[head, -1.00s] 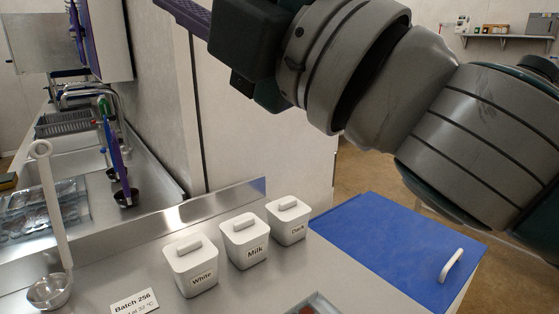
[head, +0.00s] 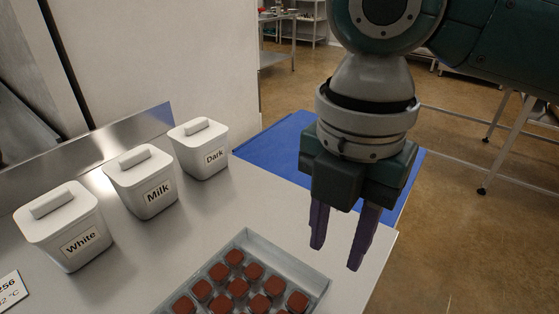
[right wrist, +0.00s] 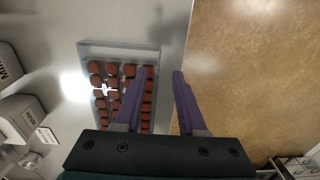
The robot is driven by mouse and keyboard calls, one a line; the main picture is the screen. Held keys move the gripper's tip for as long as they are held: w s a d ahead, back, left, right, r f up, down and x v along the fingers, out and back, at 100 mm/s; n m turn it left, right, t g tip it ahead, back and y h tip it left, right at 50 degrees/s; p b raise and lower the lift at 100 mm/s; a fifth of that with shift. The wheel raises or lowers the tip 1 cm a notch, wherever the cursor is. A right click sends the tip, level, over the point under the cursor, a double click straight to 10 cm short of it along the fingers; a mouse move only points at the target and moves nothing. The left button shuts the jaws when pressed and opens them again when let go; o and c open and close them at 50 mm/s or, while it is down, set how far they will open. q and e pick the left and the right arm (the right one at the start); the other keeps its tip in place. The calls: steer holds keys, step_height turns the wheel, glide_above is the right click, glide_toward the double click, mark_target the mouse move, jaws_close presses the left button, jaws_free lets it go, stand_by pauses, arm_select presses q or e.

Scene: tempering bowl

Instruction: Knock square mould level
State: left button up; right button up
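The square mould (head: 290,262) is a grey tray at the bottom of the head view, its cavities filled with brown chocolate. Its near part is cut off there. In the right wrist view the mould (right wrist: 118,48) lies on the steel counter left of the fingers, and one finger overlaps its edge. My right gripper (head: 336,256) has purple fingers, spread apart with nothing between them. It hangs above the counter's right edge, apart from the mould. My left gripper is out of view.
Three white lidded tubs labelled White (head: 68,230), Milk (head: 143,185) and Dark (head: 199,150) stand left of the mould. A blue mat (head: 270,146) lies behind the gripper. A batch card (head: 10,292) is at the left edge. Open floor (head: 480,240) lies to the right.

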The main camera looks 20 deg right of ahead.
mark_target(327, 289)
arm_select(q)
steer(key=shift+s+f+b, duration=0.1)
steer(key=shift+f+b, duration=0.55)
arm_select(e)
step_height(327, 289, down, 9)
steer(key=shift+r, duration=0.15)
steer(key=shift+c, duration=0.3)
jaws_close()
stand_by(0.7)
